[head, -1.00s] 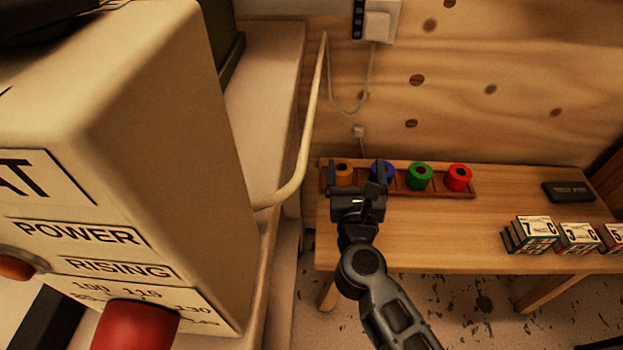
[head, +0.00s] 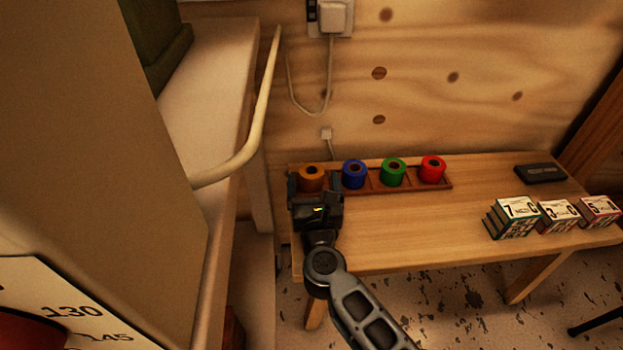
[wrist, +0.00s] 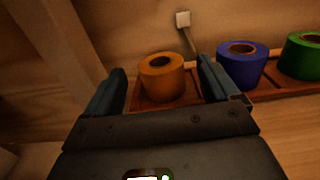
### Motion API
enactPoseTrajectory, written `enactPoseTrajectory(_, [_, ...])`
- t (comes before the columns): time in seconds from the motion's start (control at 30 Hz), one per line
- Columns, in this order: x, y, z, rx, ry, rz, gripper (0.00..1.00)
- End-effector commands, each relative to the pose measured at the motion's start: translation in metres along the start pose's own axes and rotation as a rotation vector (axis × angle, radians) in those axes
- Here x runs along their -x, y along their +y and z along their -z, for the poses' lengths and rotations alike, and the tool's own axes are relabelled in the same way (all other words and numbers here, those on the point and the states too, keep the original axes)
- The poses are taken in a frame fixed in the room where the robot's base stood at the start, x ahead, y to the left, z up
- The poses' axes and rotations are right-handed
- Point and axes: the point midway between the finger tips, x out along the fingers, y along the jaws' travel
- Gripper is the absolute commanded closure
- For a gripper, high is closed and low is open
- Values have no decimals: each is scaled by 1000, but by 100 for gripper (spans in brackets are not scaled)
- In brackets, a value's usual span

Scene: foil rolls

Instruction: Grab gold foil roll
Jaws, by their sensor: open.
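The gold foil roll (head: 311,176) stands upright in the left compartment of a wooden tray (head: 405,189) at the back of the table. It looks orange-gold, with a hole in its top. My gripper (head: 314,184) is open in front of it. In the wrist view, the gold roll (wrist: 161,78) sits between and beyond the two fingers of my gripper (wrist: 161,80), with visible gaps on both sides. I see no finger touching it. The tray also shows in the wrist view (wrist: 264,94).
A blue roll (head: 354,174), a green roll (head: 393,171) and a red roll (head: 432,169) stand to the right in the tray. Card boxes (head: 515,218) and a black block (head: 540,173) are on the table's (head: 420,230) right. A large machine with a curved rail (head: 247,146) stands at left.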

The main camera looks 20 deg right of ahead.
Motion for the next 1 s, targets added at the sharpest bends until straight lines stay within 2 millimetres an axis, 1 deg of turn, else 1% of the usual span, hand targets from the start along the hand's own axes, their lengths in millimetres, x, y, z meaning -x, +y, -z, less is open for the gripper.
enactPoseTrajectory(0.03, [-10,0,1,-2,-2,3,12])
enactPoseTrajectory(0.1, [-21,0,1,-1,-2,2,12])
enactPoseTrajectory(0.23, [-37,0,1,-1,0,0,12])
enactPoseTrajectory(0.37, [-43,0,0,0,0,0,12])
enactPoseTrajectory(0.57, [-43,0,0,1,0,0,12])
enactPoseTrajectory(1.0, [-42,0,0,0,0,0,54])
